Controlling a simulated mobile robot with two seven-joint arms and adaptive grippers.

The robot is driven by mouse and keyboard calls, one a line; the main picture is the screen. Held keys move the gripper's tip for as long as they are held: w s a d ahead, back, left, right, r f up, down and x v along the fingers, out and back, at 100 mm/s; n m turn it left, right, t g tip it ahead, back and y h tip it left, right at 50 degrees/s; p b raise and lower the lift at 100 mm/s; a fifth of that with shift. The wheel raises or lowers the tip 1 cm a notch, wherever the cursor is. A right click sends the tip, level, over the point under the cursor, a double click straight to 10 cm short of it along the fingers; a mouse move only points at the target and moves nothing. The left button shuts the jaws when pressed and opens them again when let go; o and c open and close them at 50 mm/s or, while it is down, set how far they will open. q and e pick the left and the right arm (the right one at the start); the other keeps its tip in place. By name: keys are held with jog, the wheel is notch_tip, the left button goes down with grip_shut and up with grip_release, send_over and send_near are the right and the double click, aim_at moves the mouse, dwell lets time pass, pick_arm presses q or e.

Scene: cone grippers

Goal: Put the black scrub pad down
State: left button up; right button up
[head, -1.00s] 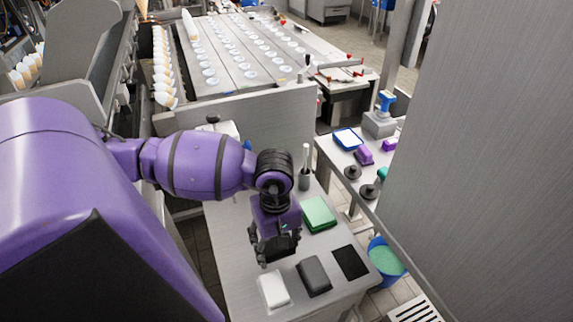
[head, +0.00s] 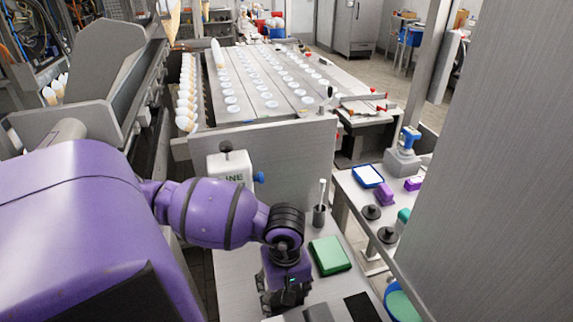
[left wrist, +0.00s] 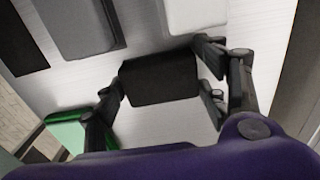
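The black scrub pad (left wrist: 160,80) is between the fingers of my left gripper (left wrist: 163,86) in the left wrist view, with a finger against each end. My left gripper (head: 284,296) also shows low in the head view, over the near table; the pad is hard to make out there. Whether the pad touches the tabletop, I cannot tell. A flat black square (head: 362,307) lies on the table to the right and shows in the left wrist view (left wrist: 22,40). My right gripper is in neither view.
A grey pad (left wrist: 76,25) and a white pad (left wrist: 194,12) lie close by. A green pad (head: 329,255) lies beyond the gripper, near a dark holder (head: 319,215). Bare tabletop (left wrist: 165,122) surrounds the held pad. A tall grey panel (head: 500,180) stands at the right.

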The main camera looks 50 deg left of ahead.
pick_arm(q)
jog(key=shift+o, duration=1.1)
jog(key=shift+r, duration=0.1)
jog(key=shift+r, duration=0.1)
